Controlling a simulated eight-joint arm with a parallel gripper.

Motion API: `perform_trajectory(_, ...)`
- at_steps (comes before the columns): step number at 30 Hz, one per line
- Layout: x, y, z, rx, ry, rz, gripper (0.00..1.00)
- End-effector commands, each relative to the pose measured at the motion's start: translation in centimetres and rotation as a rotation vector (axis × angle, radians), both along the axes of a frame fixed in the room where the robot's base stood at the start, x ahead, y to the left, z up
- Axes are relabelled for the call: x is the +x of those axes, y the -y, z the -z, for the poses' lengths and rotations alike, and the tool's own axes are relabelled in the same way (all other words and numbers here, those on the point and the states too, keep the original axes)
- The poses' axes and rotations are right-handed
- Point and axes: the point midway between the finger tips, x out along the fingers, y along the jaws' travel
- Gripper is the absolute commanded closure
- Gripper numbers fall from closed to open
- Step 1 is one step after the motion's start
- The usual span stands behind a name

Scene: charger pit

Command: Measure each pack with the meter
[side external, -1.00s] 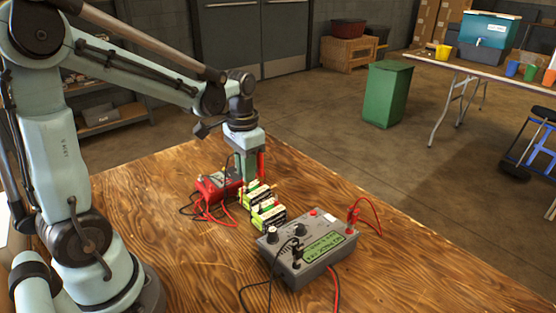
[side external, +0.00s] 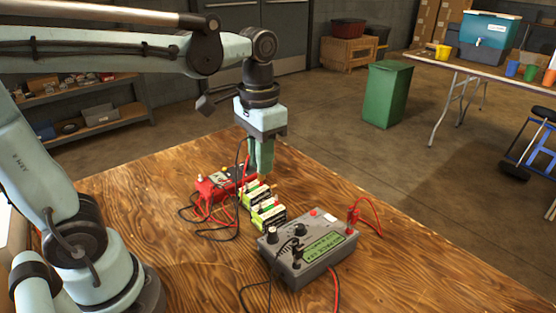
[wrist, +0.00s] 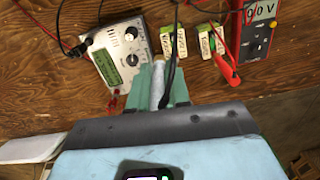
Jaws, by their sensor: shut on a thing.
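Two green-and-white packs (side external: 256,194) stand side by side on the wooden table; in the wrist view they are a left pack (wrist: 179,43) and a right pack (wrist: 205,45). The red meter (side external: 211,187) lies beyond them, and its screen reads about 0.0 V in the wrist view (wrist: 262,12). A red probe (wrist: 227,72) is close to the right pack; I cannot tell if it touches. My gripper (side external: 260,172) is shut on what looks like the black-leaded probe, mostly hidden between its fingers (wrist: 163,75). It is above the packs' far end.
A grey box (side external: 310,256) with knobs and a green display stands near the packs, its text unreadable. Red and black leads (side external: 212,212) lie loose on the table.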

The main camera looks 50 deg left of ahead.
Motion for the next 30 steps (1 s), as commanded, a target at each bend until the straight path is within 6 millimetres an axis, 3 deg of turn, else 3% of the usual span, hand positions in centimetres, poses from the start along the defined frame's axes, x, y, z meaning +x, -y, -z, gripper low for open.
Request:
perform_trajectory(7, 1.0, -2.3, 2.2, 0.0, 0.001, 0.066, 1.0)
perform_trajectory(24, 1.0, -2.3, 7.0, 0.001, 0.001, 0.069, 1.0)
perform_trajectory(30, 1.0, -2.3, 7.9, 0.0, 0.001, 0.069, 1.0)
